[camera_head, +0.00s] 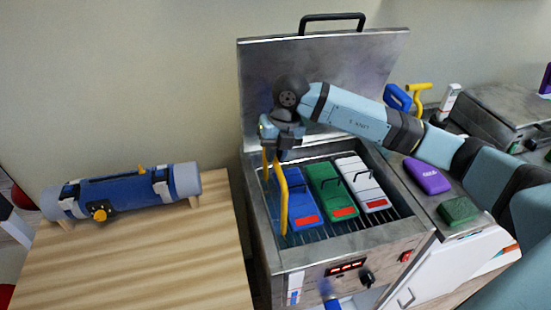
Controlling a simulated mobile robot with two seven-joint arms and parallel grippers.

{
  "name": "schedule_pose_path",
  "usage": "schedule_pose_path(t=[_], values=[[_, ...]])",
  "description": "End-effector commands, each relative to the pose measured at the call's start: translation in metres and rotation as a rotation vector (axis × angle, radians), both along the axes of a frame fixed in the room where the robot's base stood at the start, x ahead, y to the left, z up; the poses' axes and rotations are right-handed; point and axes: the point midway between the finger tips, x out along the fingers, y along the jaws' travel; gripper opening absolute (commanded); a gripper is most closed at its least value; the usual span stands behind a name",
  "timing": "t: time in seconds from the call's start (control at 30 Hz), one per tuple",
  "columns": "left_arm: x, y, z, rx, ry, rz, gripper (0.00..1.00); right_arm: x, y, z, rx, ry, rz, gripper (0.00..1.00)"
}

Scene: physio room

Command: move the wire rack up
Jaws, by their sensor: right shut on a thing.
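The wire rack (283,205) is in the open steel tank, and its yellow handle stands up at the tank's left side. Thin bars of a grid show low in the tank around the packs. My right gripper (281,143) is at the top of the yellow handle and shut on it. Its fingertips are partly hidden by the wrist. A blue pack (294,202), a green pack (331,190) and a white pack (362,183) lie side by side in the tank, each with a red label. My left gripper is not in view.
The tank's lid (262,75) stands open behind. A wooden table (140,255) at left holds a blue roll (120,191). Purple (427,176) and green (459,210) packs lie on the right-hand counter, under my right arm. A red switch (405,256) is on the tank's front.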

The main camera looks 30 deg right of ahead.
Motion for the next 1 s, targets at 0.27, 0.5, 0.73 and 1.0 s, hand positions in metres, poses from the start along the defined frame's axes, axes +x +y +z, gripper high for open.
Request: schedule_pose_path(t=[0.27,0.5,0.73,1.0], values=[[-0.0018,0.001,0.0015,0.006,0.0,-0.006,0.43,0.0015,-0.0007,0.0078,0.001,-0.006,-0.002,0.0],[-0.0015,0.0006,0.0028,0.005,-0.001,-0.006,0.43,0.0022,-0.0009,0.0094,0.002,-0.009,-0.004,0.28],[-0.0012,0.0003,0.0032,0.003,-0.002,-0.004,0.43,0.0009,-0.0004,0.0065,0.0,-0.003,-0.002,0.42],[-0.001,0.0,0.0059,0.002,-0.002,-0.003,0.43,0.0017,-0.003,0.0101,0.0,-0.001,-0.001,0.42]])
